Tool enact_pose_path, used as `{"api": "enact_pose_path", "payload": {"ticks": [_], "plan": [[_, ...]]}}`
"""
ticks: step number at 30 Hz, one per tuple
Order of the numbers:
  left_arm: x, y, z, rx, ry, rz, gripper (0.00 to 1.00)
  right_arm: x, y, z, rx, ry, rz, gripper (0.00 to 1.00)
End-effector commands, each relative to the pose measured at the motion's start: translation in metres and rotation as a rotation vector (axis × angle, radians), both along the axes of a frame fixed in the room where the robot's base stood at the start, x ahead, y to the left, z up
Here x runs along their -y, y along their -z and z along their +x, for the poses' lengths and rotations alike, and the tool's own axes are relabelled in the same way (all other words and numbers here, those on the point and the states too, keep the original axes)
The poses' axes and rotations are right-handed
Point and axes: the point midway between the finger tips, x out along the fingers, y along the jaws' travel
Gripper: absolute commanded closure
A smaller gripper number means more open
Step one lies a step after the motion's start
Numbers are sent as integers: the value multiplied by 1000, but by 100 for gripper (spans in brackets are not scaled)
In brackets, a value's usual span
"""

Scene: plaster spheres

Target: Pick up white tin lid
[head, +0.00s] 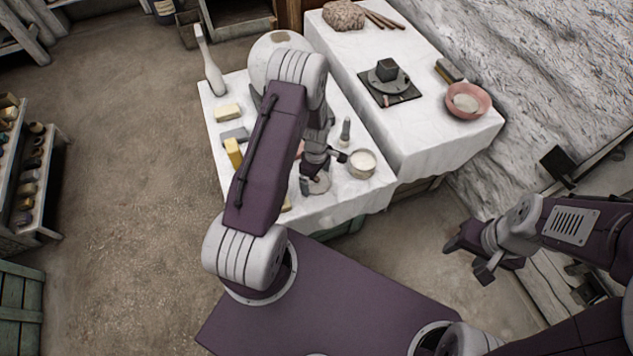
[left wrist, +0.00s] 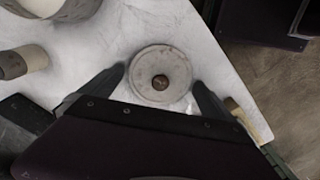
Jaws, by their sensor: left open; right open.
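In the head view the lid (head: 318,184) shows partly behind my left gripper. My left gripper (head: 320,172) is open above the lid. In the left wrist view its two fingers (left wrist: 160,90) stand on either side of the lid's lower half, with nothing gripped. My right gripper (head: 482,262) is open and empty, off to the right, away from the tables.
A round tin of white stuff (head: 362,163) stands right of the lid, with a grey-tipped tool (head: 345,131) behind it. A yellow block (head: 233,152), a pale block (head: 228,112) and a large white sphere (head: 262,62) share the table. A pink bowl (head: 468,101) is on the far table.

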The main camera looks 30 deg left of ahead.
Motion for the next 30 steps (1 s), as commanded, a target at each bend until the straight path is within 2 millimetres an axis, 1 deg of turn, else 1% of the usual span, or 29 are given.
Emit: {"api": "enact_pose_path", "payload": {"ticks": [4, 5, 6, 8, 9, 10, 17, 20, 23, 26, 27, 28, 30], "plan": [[0, -1, 0, 1, 0, 0, 0, 0, 0, 0, 0, 0, 0, 47], [0, -1, 0, 1, 0, 0, 8, 0, 0, 0, 0, 0, 0, 47], [0, -1, 0, 1, 0, 0, 19, 0, 0, 0, 0, 0, 0, 47], [0, -1, 0, 0, 0, 0, 36, 0, 0, 0, 0, 0, 0, 47], [0, -1, 0, 0, 0, 0, 47, 0, 0, 0, 0, 0, 0, 47], [0, -1, 0, 0, 0, 0, 50, 0, 0, 0, 0, 0, 0, 47], [0, -2, 0, 1, 0, 0, 51, 0, -1, 0, 0, 0, 0, 47], [0, -7, 1, 2, 0, 1, 51, 0, -3, 0, 0, 0, 0, 47], [0, -20, 2, 4, 0, 1, 51, 0, -6, 0, 0, 0, 0, 47], [0, -39, 2, 3, 0, 1, 51, 0, -12, 0, 0, 0, 0, 47], [0, -49, 2, 3, 0, 2, 51, 0, -14, 0, 0, 0, 0, 47], [8, -50, -4, -1, 5, 0, 51, 0, -14, 0, 0, 0, 0, 47], [22, -60, -14, -2, 6, 0, 51, 0, -17, 0, 0, 0, 0, 47]]}}
